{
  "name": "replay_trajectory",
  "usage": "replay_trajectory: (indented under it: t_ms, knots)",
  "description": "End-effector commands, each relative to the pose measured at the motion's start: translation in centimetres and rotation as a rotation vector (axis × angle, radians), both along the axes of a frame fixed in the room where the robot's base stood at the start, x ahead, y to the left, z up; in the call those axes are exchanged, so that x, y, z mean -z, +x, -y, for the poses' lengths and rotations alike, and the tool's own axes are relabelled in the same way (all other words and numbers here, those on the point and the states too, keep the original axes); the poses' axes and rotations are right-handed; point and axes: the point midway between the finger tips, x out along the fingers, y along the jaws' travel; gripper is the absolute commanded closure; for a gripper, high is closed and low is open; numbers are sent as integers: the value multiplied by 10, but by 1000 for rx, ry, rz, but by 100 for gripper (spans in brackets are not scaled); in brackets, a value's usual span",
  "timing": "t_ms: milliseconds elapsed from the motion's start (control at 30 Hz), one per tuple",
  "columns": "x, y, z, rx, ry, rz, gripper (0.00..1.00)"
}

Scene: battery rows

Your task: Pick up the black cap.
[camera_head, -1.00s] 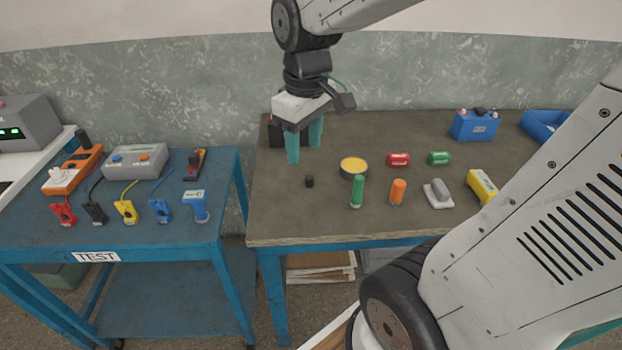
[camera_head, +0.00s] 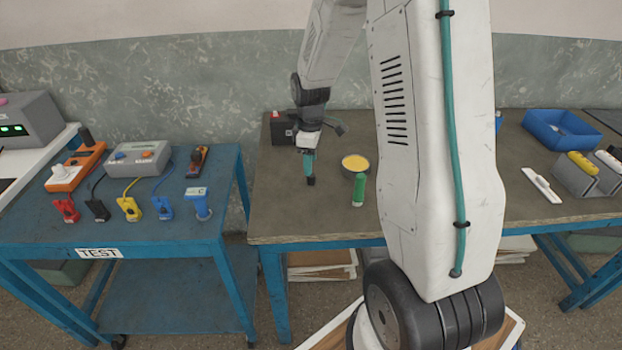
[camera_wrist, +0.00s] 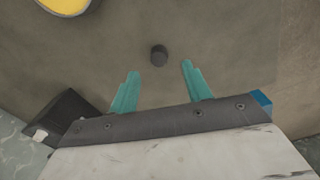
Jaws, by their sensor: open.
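The small black cap (camera_head: 311,181) sits on the brown table just below my gripper's fingertips in the head view. My gripper (camera_head: 309,170) points down over it, and its teal fingers overlap in this view. In the wrist view the cap (camera_wrist: 159,55) is a dark round piece on the bare table top. The two teal fingers of my gripper (camera_wrist: 160,72) are apart, with nothing between them. The cap lies slightly beyond the fingertips and about midway across the gap. I cannot tell the exact height of the fingertips above the table.
A round dish with yellow content (camera_head: 355,163) and a green cylinder (camera_head: 358,190) stand right of the cap. A dark box (camera_head: 283,130) is behind my gripper. My arm hides the table's middle. The table's left front is clear; a blue test cart (camera_head: 150,233) stands at left.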

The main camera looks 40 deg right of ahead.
Motion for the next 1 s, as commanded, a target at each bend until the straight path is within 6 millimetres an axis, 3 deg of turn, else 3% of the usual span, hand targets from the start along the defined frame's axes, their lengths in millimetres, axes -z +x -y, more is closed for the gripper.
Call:
replay_trajectory:
  t_ms: [233,533,567,700,733,1000]
  knots:
    - [36,-1,2,0,1,-2,52]
    - [42,-1,2,1,0,0,52]
    - [42,-1,2,1,0,0,54]
    - [42,-1,2,1,0,0,93]
    - [42,-1,2,1,0,0,99]
    - [42,-1,2,1,0,0,99]
